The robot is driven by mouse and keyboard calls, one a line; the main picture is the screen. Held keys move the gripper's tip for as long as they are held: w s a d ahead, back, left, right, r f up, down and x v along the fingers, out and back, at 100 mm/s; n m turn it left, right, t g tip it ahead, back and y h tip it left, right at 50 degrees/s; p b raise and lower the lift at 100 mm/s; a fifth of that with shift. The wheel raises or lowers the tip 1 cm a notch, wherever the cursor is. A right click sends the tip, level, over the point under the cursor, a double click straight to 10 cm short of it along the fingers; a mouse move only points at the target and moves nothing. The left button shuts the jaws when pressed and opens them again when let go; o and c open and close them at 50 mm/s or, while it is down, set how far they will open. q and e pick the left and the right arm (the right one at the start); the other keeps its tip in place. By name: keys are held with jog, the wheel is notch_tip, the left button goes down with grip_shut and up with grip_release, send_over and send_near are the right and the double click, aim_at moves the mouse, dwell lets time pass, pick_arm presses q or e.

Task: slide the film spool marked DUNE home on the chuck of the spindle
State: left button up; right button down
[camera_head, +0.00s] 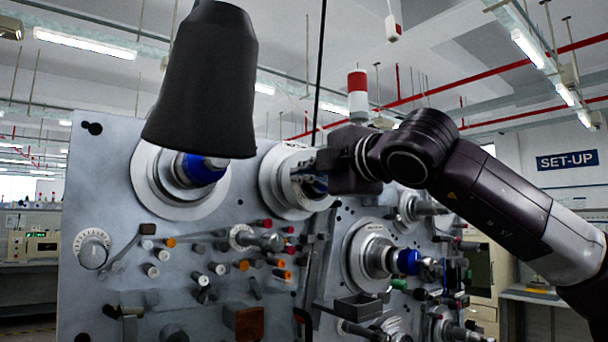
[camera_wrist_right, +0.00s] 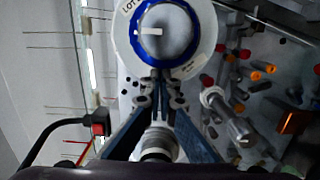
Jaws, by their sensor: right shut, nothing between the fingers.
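In the right wrist view a pale round flange (camera_wrist_right: 206,45) with printed lettering surrounds a blue ring and a grey chuck face (camera_wrist_right: 168,32) with a white mark. Only "LOT" is partly legible; I cannot read DUNE anywhere. My right gripper (camera_wrist_right: 160,82) is shut and empty, its fingertips just below the blue ring in that view; I cannot tell whether they touch. In the head view my right gripper (camera_head: 308,181) is in front of the upper middle pale disc (camera_head: 276,183) and hides part of it. My left gripper is not identifiable.
The grey machine panel (camera_head: 100,165) carries knobs, pegs and several spindles. An upper-left spindle has a blue chuck (camera_head: 202,171); another blue chuck (camera_head: 405,262) is lower right. A dark tapered shape (camera_head: 205,85) hides the upper-left disc's top. A small tray (camera_head: 358,308) is below.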

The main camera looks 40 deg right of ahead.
jog(key=shift+w+d, duration=0.1)
jog(key=shift+w, duration=0.4)
dwell(0.4)
jog(key=b+v, duration=0.2)
jog(key=v, duration=0.1)
jog(key=shift+s+d+b, duration=0.1)
jog(key=shift+s+b, duration=0.25)
jog(key=shift+s, duration=0.05)
jog(key=shift+w, duration=0.1)
